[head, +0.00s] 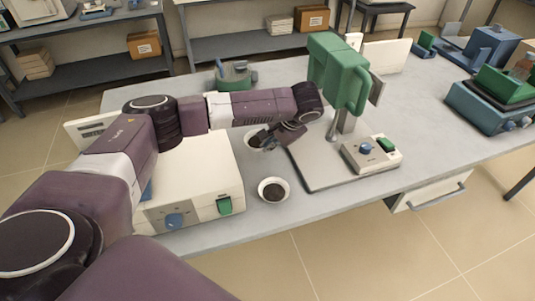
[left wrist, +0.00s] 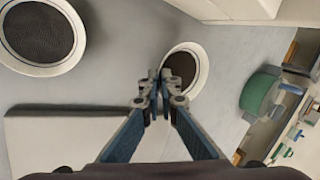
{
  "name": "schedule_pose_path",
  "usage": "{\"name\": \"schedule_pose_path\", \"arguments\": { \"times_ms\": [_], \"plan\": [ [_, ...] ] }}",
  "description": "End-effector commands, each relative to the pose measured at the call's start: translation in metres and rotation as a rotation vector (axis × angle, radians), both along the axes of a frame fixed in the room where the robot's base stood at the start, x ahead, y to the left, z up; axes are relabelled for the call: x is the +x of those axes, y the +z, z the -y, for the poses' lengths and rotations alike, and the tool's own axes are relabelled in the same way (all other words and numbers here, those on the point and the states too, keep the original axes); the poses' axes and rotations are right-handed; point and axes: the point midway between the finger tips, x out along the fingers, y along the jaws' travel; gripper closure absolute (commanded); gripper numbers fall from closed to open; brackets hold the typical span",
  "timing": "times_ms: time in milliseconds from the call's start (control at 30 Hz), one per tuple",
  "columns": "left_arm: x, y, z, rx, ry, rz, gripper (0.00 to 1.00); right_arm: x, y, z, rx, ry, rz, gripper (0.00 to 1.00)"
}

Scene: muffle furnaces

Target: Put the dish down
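The white furnace box (head: 190,185) stands to the left under my arm. Bare bench (head: 225,240) lies along the front edge. A green object (head: 235,72) is behind.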

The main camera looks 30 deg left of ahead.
Motion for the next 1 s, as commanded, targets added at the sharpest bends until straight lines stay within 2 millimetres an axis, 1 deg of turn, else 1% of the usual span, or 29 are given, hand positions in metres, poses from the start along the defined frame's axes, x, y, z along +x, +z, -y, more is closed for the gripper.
{"name": "schedule_pose_path", "arguments": {
  "times_ms": [67, 200, 333, 733, 833, 1000],
  "plan": [
    [0.000, -0.006, 0.000, 0.000, -0.001, 0.000, 1.00, 0.000, 0.000, 0.002, -0.002, 0.001, -0.001, 0.70],
    [0.000, -0.027, 0.000, 0.001, -0.001, -0.002, 1.00, -0.001, 0.001, 0.005, -0.006, 0.001, -0.002, 0.70],
    [0.000, -0.042, 0.000, 0.001, -0.001, 0.000, 1.00, -0.001, 0.002, 0.006, -0.008, 0.002, -0.002, 0.70],
    [0.000, -0.047, 0.000, 0.000, -0.001, 0.000, 1.00, -0.001, 0.002, 0.007, -0.008, 0.001, -0.002, 0.70],
    [0.000, -0.047, 0.000, -0.001, -0.001, 0.002, 0.90, -0.001, 0.002, 0.007, -0.008, 0.001, -0.003, 0.70],
    [0.000, -0.047, 0.000, 0.000, -0.001, 0.000, 0.88, -0.001, 0.002, 0.007, -0.008, 0.001, -0.002, 0.70]
  ]
}}
